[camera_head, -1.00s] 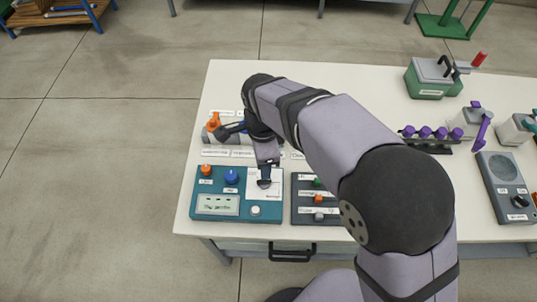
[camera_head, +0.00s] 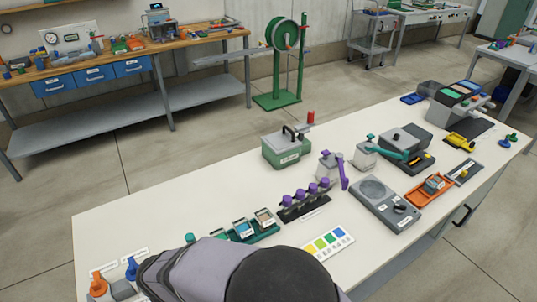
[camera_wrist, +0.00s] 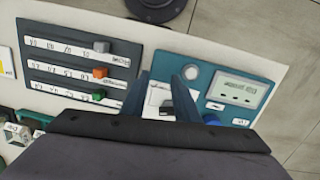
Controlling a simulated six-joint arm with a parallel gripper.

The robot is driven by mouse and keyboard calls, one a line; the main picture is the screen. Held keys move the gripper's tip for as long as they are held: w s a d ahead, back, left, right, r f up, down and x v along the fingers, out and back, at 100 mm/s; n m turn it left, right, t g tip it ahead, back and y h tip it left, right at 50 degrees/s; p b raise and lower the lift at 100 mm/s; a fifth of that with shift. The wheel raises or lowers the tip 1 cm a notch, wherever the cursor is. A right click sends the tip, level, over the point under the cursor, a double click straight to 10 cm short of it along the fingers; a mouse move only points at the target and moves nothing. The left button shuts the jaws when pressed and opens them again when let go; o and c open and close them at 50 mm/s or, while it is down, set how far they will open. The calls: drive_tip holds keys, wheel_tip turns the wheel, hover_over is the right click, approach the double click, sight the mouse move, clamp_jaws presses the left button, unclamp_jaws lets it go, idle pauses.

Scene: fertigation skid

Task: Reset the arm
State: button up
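My gripper (camera_wrist: 161,78) shows in the wrist view with its two dark blue fingers apart. Nothing is clamped between them. It points down over the teal control panel (camera_wrist: 222,66), which has a display (camera_wrist: 237,90), a round white button (camera_wrist: 190,72) and a white card with a dark part seen between the fingers. I cannot tell whether the fingers touch the panel. In the head view my arm (camera_head: 205,270) shows only at the bottom edge, and my gripper is out of that picture.
A dark slider panel (camera_wrist: 80,72) lies beside the teal panel. On the white table (camera_head: 130,222) stand a green box (camera_head: 287,150), a rack of purple knobs (camera_head: 304,200), a grey speaker-like unit (camera_head: 385,204) and an orange tray (camera_head: 430,188). A wooden workbench (camera_head: 180,43) stands behind.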

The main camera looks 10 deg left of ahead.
drive_tip(key=w+d+r+m, duration=0.2)
drive_tip(key=w+d+m, duration=0.1)
drive_tip(key=d, duration=0.9)
drive_tip(key=w+d+r+m, duration=0.2)
drive_tip(key=w+d+m, duration=0.1)
drive_tip(key=d, duration=1)
drive_tip(key=w+d+r+m+y, duration=0.1)
drive_tip(key=w+d+m, duration=0.3)
drive_tip(key=d, duration=0.9)
drive_tip(key=shift+r, duration=0.65)
